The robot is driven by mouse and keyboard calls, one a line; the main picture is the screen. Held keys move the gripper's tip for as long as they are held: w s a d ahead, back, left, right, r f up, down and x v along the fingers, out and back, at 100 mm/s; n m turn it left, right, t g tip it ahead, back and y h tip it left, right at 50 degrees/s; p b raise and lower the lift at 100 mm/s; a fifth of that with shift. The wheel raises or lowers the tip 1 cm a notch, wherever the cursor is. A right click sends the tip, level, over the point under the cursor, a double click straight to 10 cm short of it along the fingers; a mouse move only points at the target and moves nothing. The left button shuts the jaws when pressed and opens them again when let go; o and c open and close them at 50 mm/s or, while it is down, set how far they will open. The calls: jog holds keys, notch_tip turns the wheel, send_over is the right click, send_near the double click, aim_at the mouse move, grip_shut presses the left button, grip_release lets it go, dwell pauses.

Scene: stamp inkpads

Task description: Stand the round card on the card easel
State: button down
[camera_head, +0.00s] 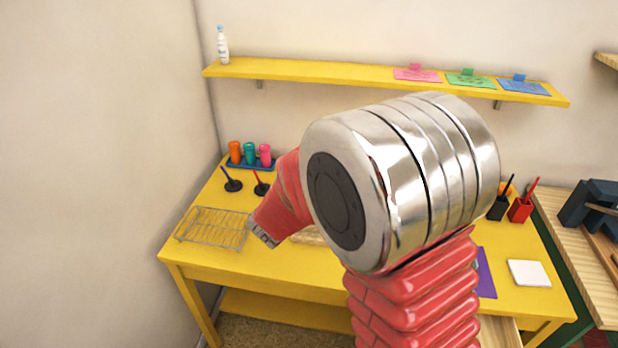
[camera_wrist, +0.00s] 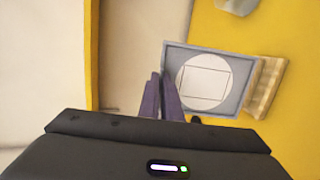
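The round card appears to be the white disc (camera_wrist: 203,82) with a rectangle outline in the wrist view. It lies within a blue-grey square frame or plate (camera_wrist: 242,72). My gripper (camera_wrist: 162,92) shows there as two purple-grey fingers close together, at the left edge of the square. I cannot tell whether they touch it or are fully shut. In the head view my gripper (camera_head: 262,235) points down near the desk's front left; my arm hides the card. I cannot make out the easel for sure. A ribbed wooden piece (camera_wrist: 266,88) is right of the square.
A wire rack (camera_head: 212,230) stands at the yellow desk's left, close to my gripper. Behind are two dark-based stamps (camera_head: 231,182) and a blue tray (camera_head: 251,164) of coloured bottles. A white pad (camera_head: 529,273) and pen cups (camera_head: 520,208) are at right.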

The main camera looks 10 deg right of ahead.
jog(key=shift+f, duration=0.1)
dwell(0.4)
jog(key=shift+w+d+f, duration=0.15)
jog(key=shift+w+f, duration=0.2)
jog(key=shift+f, duration=0.35)
jog(key=shift+w+d+f, duration=0.2)
jog(key=shift+w+f, duration=0.1)
jog(key=shift+f, duration=0.45)
jog(key=shift+w+d+f, duration=0.15)
jog(key=shift+w+f, duration=0.2)
jog(key=shift+f, duration=0.35)
jog(key=shift+s+a+f, duration=0.1)
jog(key=shift+s+f, duration=0.05)
jog(key=shift+f, duration=1.1)
jog(key=shift+f, duration=0.35)
jog(key=c, duration=1.9)
grip_release()
